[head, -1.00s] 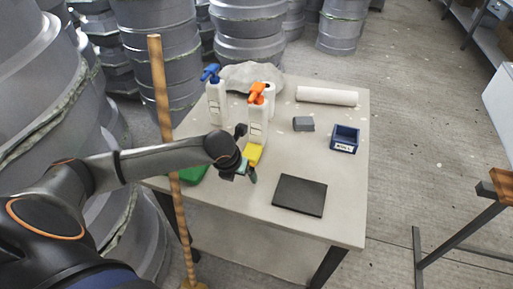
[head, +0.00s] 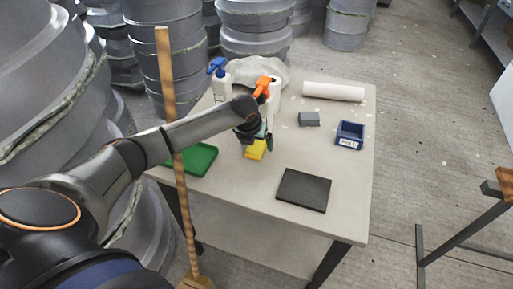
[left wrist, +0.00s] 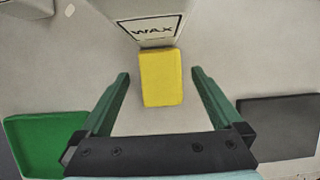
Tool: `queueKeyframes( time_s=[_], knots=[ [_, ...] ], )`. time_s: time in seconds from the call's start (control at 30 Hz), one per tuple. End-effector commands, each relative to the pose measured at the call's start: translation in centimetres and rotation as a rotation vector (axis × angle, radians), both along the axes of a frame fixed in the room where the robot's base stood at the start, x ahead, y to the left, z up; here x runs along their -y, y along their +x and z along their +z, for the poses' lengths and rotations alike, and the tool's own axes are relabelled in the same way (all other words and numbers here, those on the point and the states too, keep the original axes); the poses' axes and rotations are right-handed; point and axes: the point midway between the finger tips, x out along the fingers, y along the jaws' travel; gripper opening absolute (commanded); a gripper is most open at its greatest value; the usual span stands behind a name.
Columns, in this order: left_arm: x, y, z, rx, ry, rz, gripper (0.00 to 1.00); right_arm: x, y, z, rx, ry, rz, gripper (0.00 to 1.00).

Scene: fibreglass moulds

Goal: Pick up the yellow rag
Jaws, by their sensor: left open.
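The yellow rag (head: 255,150) lies folded on the table, close in front of the white bottle with the orange trigger (head: 263,88). In the left wrist view the rag (left wrist: 161,78) shows as a flat yellow block between and beyond the open fingers of my left gripper (left wrist: 158,82), with the bottle labelled WAX (left wrist: 150,28) right behind it. In the head view my left gripper (head: 254,140) is over the rag and hides part of it. The gripper is empty. My right gripper is not in view.
On the table (head: 240,200) are a green tray (head: 200,160), a dark flat pad (head: 303,190), a grey block (head: 309,119), a blue bin (head: 349,134), a white roll (head: 333,91) and a blue-trigger bottle (head: 218,82). A wooden broom handle (head: 172,120) stands at the table's left.

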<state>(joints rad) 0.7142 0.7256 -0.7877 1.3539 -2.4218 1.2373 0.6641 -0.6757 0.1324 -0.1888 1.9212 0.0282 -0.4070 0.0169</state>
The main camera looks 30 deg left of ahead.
Motion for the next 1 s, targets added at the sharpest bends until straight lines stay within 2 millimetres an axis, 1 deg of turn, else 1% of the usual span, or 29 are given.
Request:
queueKeyframes(
  time_s=[0.07,0.1,0.2,0.47,1.0],
  knots=[
    [-0.1,0.8,0.0,0.0,-0.001,0.0,1.0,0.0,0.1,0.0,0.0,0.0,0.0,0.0],
    [-0.1,0.8,-0.5,-0.002,-0.001,0.0,1.0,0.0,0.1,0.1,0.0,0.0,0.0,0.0],
    [-0.2,0.9,-1.0,-0.002,-0.001,-0.001,1.0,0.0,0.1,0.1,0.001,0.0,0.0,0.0],
    [-0.2,1.0,-1.1,0.0,-0.001,-0.001,1.0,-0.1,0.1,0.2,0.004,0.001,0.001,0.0],
    [-0.2,0.9,-1.1,0.0,0.0,-0.001,0.39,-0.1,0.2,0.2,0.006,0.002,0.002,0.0]
  ],
)
